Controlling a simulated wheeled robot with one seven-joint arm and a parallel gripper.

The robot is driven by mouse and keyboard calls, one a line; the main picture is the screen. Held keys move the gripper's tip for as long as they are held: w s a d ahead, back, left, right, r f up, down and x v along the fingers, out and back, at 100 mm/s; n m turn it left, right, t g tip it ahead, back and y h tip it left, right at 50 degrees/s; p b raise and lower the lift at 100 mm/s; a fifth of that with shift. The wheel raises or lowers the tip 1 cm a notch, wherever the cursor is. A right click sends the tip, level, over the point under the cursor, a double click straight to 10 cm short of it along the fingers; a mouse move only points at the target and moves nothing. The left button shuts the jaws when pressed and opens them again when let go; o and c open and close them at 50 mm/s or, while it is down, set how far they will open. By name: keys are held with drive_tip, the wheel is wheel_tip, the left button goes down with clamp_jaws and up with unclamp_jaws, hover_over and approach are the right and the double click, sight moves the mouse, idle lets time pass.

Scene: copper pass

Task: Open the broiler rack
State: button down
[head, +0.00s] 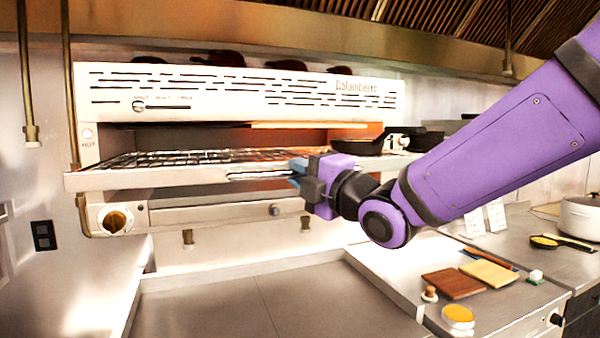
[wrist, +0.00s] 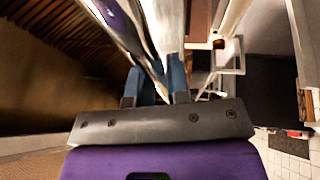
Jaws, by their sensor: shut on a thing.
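The broiler (head: 240,95) is a white slotted box on the back wall with a glowing opening. Its wire rack (head: 180,158) sticks out of the opening toward me, with a metal front edge (head: 140,178). My gripper (head: 294,174) is at the right part of that front edge, its blue fingers on the metal handle bar (head: 262,175). In the wrist view, the two blue fingers (wrist: 163,82) are closed about a bright metal bar (wrist: 163,30). The exact contact is partly hidden by the gripper body.
A dark pan (head: 358,146) sits at the broiler's right side. A knob (head: 116,219) is below the rack at left. The counter (head: 220,300) below is mostly clear. Cutting boards (head: 468,280), a yellow-filled bowl (head: 458,315) and a white pot (head: 580,217) stand at right.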

drive_tip(key=c, duration=1.1)
unclamp_jaws()
drive_tip(key=v, duration=0.7)
drive_tip(key=shift+s+d, duration=0.15)
drive_tip(key=shift+d, duration=0.05)
